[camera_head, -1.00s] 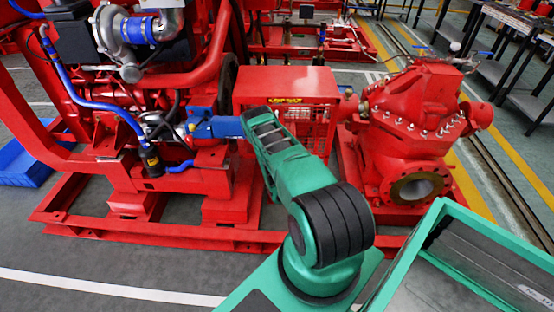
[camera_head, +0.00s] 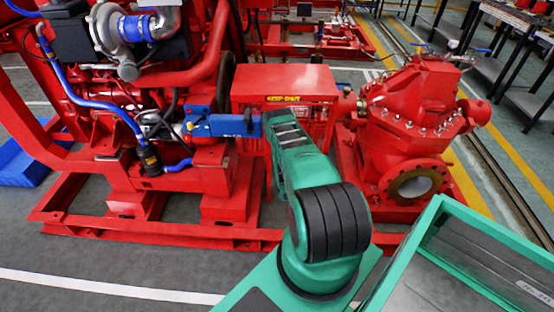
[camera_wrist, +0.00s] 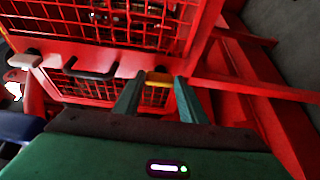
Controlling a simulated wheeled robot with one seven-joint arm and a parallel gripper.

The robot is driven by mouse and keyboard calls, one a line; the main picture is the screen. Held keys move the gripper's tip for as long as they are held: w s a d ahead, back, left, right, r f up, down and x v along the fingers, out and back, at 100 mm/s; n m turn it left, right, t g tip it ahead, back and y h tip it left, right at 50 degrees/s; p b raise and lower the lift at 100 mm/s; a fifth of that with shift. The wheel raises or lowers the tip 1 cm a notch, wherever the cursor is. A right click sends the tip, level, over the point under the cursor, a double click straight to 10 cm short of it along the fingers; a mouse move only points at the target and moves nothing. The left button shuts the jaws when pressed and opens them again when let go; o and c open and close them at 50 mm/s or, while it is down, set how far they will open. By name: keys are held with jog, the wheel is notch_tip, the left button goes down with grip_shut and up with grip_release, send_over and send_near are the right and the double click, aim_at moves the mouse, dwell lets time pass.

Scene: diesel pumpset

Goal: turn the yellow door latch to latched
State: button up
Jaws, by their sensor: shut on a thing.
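The yellow door latch (camera_wrist: 158,77) shows in the wrist view as a small bar on the red edge below a mesh door. My gripper (camera_wrist: 157,82) is shut on it, with one green finger on each side. The red mesh guard (camera_wrist: 120,22) fills the upper part of the wrist view. In the head view the red guard box (camera_head: 285,84) stands between engine and pump. My green arm reaches toward it, and the latch and my fingertips are hidden there.
A black handle (camera_wrist: 88,73) and a pale handle (camera_wrist: 24,61) sit left of the latch. In the head view a blue part (camera_head: 228,125) lies by the guard's left side. The red pump (camera_head: 415,115) stands to the right. Red base rails (camera_head: 160,232) run along the floor.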

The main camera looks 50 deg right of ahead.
jog(key=shift+s+d+f, duration=0.1)
jog(key=shift+s+f, duration=0.05)
dwell(0.3)
jog(key=o, duration=1.1)
jog(key=shift+c, duration=0.2)
